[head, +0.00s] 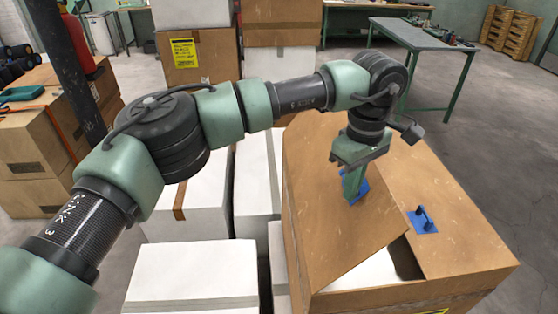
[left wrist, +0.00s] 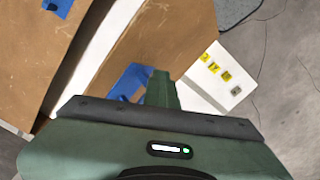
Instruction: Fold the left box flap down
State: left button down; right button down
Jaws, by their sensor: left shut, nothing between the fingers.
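The brown cardboard box stands at the lower right of the head view, its front wall (head: 400,297) facing me. Its left flap (head: 325,215) is tilted, its free edge raised above the opening; it also shows in the left wrist view (left wrist: 165,38). A blue patch (head: 361,186) is on this flap. My left gripper (head: 353,194) is shut and empty, its fingers pointing down at the blue patch, which they partly hide. I cannot tell whether they touch. The right flap (head: 465,240) lies about flat, with a blue patch and handle (head: 423,219). My right gripper is not in view.
White boxes (head: 190,270) stand close on the left of the brown box. Stacked cartons (head: 195,60) are behind my arm. A grey table (head: 425,35) stands at the back right. Floor (head: 500,120) is clear on the right.

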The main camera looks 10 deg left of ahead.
aim_at(367, 186)
pick_arm(q)
jog(key=shift+w+d+f+p, duration=0.1)
jog(key=shift+w+d, duration=0.25)
jog(key=shift+d, duration=0.25)
jog(key=shift+w+d+f+p, duration=0.15)
jog(key=shift+w+d, duration=0.15)
jog(key=shift+d, duration=0.3)
jog(key=shift+w+d+f+p, duration=0.1)
jog(key=shift+w+d, duration=0.25)
jog(key=shift+d, duration=0.25)
jog(key=shift+r, duration=0.1)
notch_tip(367, 186, up, 3)
jog(key=shift+w+d+f+p, duration=0.1)
jog(key=shift+w+p, duration=0.05)
jog(key=shift+p, duration=0.85)
jog(key=shift+w+d+r+p, duration=0.3)
jog(key=shift+d+r+p, duration=0.1)
jog(key=shift+r+p, duration=0.15)
jog(key=r, duration=0.1)
jog(key=r+p, duration=0.1)
jog(key=s+r+p, duration=0.1)
jog(key=shift+a+r, duration=0.3)
jog(key=shift+w+r+p, duration=0.1)
jog(key=shift+r+p, duration=0.15)
jog(key=shift+p, duration=0.05)
jog(key=shift+d+f, duration=0.1)
